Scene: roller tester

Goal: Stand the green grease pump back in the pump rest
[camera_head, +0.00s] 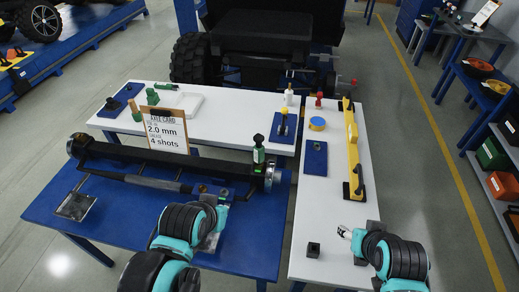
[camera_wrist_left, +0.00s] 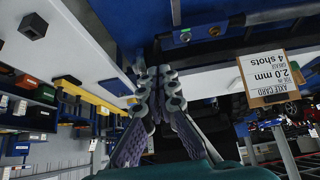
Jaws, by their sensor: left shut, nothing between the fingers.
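A blue pad with a small hole (camera_head: 314,160) lies empty on the right white table and may be the pump rest. My left gripper (camera_head: 222,196) is shut and empty over the blue bench, in front of the axle and left of the pump. Its fingers also show in the left wrist view (camera_wrist_left: 153,72). My right gripper (camera_head: 343,232) is over the right table's front, its opening too small to tell.
The axle card (camera_head: 165,131) stands behind the axle. A yellow level-like bar (camera_head: 353,150) lies along the right table. A small dark block (camera_head: 313,250) is near the right gripper.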

